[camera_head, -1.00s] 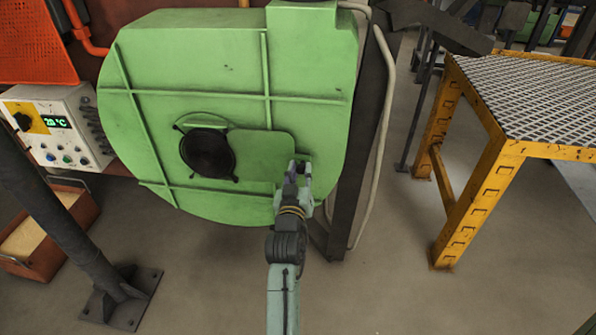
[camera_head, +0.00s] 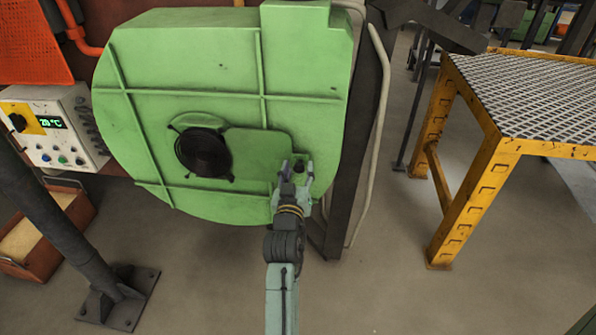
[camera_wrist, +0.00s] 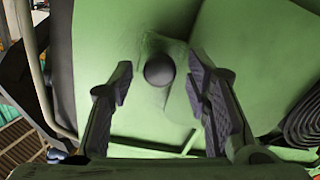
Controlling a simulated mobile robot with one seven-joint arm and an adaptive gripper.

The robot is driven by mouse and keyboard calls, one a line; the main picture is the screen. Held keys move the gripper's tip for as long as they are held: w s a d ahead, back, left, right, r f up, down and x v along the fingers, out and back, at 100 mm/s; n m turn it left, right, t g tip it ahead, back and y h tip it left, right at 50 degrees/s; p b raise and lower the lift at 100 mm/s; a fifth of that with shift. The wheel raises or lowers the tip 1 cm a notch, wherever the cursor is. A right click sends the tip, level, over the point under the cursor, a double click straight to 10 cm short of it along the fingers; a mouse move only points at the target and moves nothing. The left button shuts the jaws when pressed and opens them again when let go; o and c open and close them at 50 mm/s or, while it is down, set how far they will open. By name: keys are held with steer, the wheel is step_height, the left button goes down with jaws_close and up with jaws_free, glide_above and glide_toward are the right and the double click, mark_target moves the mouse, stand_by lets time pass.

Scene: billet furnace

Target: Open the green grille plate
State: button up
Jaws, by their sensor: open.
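The green grille plate (camera_head: 257,150) lies flat against the front of the large green drum-shaped housing (camera_head: 190,55). Its dark round grille (camera_head: 203,152) is at the left end of the plate. A dark round knob (camera_wrist: 159,70) sits at the other end, on a small green tab. My gripper (camera_head: 297,168) is open in front of the knob end. In the wrist view the knob shows between my two spread fingers (camera_wrist: 161,66), with gaps on both sides. Part of the coiled dark grille shows at the right edge of the wrist view (camera_wrist: 300,120).
A control box (camera_head: 52,125) with a green display stands at the left, above an orange bin (camera_head: 45,255). A dark post (camera_head: 65,230) is front left. A yellow-framed table (camera_head: 470,200) stands at the right. The floor between is clear.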

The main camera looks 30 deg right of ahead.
steer(key=shift+s, duration=0.1)
steer(key=v, duration=0.7)
steer(key=shift+a, duration=0.15)
steer(key=shift+s, duration=0.1)
